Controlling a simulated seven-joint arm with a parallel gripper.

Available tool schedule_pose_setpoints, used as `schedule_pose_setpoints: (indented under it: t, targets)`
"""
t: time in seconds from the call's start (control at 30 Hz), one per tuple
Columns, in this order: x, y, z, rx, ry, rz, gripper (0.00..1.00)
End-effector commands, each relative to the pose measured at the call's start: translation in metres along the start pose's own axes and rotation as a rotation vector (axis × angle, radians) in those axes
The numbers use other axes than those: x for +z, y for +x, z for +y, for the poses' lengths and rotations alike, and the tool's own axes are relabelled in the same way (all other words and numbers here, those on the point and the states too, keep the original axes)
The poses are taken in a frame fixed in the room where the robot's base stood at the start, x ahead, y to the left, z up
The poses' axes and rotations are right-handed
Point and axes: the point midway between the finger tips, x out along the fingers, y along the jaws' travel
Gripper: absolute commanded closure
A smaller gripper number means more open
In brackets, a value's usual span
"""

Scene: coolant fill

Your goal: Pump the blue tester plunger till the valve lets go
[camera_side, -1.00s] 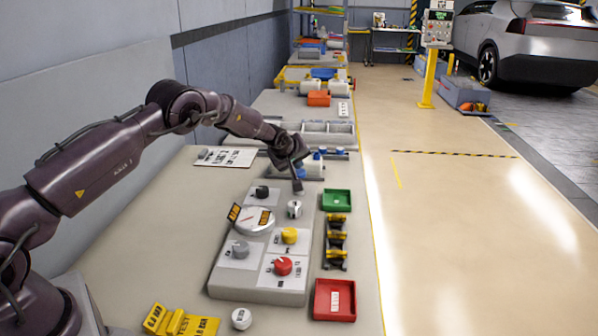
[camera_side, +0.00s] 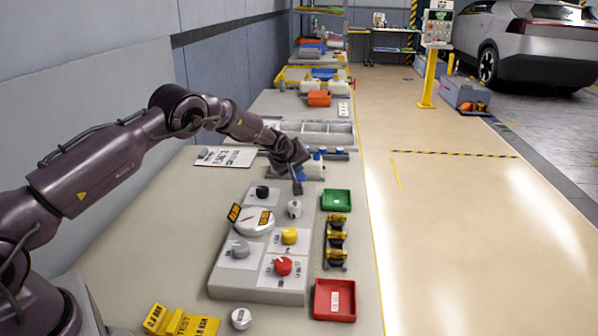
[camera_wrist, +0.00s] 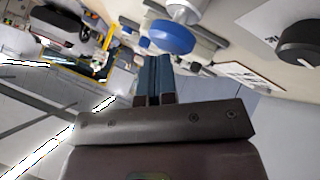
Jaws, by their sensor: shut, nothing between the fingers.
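In the wrist view, the shut fingers (camera_wrist: 153,82) point toward a round blue cap (camera_wrist: 172,37) on a white body. Whether this is the tester plunger is unclear. In the side view, small blue tops (camera_side: 317,155) show on white parts just beyond my gripper, partly hidden by it.
The panel carries a black knob (camera_side: 262,192), a white gauge (camera_side: 257,221), and grey (camera_side: 240,249), yellow (camera_side: 289,235) and red (camera_side: 283,266) knobs. A green tray (camera_side: 336,200), several black-and-yellow clips (camera_side: 336,240) and a red tray (camera_side: 334,300) stand to the right.

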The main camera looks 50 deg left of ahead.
Motion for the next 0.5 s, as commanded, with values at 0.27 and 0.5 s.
schedule_pose_setpoints:
  t: [0.27,0.5]
  targets:
    - [0.0035,0.0033,-0.0032,-0.004,0.001,-0.003,1.00]
    - [0.0050,0.0053,-0.0048,-0.004,0.001,-0.003,1.00]
